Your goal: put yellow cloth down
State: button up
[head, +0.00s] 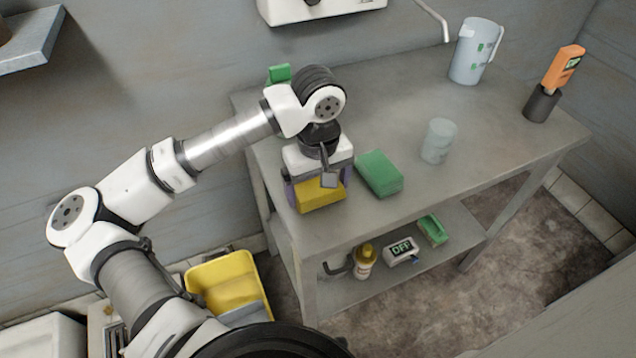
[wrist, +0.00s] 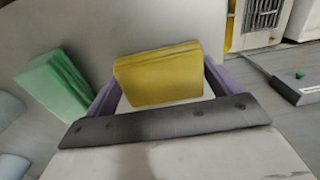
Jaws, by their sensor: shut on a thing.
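The yellow cloth (head: 320,197) is a thick folded block at the left front part of the grey table (head: 400,215). My gripper (head: 318,188) is shut on it from above. In the wrist view the yellow cloth (wrist: 160,72) sits between the two purple fingers of my gripper (wrist: 158,88). The cloth is close to the table top; I cannot tell whether it touches it. My gripper hides part of its upper side in the head view.
A green cloth block (head: 379,173) lies just right of the yellow one. A translucent cup (head: 438,141), a pitcher (head: 474,52) and an orange device in a dark holder (head: 562,72) stand farther right. The lower shelf holds a bottle (head: 364,262). A yellow bucket (head: 228,283) is below left.

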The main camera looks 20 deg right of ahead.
aim_at(318, 185)
jog(key=o, duration=0.7)
jog(key=shift+r+p, duration=0.25)
jog(key=shift+p, duration=0.15)
notch_tip(318, 185, up, 12)
jog(key=b, duration=0.3)
jog(key=shift+f, duration=0.15)
